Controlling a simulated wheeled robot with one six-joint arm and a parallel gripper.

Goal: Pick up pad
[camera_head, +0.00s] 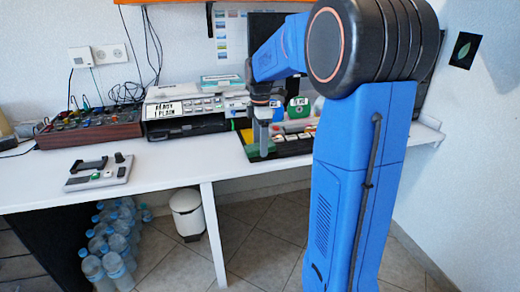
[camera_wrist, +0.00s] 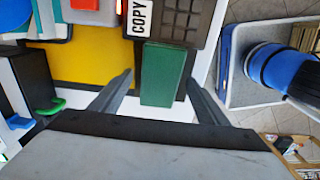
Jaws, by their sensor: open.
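A green rectangular block (camera_wrist: 163,75), which looks like the pad, shows in the wrist view beside a dark panel with a "COPY" label. My gripper (camera_wrist: 160,80) is open, with one finger on each side of the green block and a visible gap to each. I cannot tell from this view whether the fingers are level with it. In the head view my gripper (camera_head: 264,150) points down over the right part of the white desk.
A printer-like machine (camera_head: 188,110), a wooden control box (camera_head: 88,130) and a grey panel (camera_head: 98,172) stand on the desk (camera_head: 195,165). Its middle front is clear.

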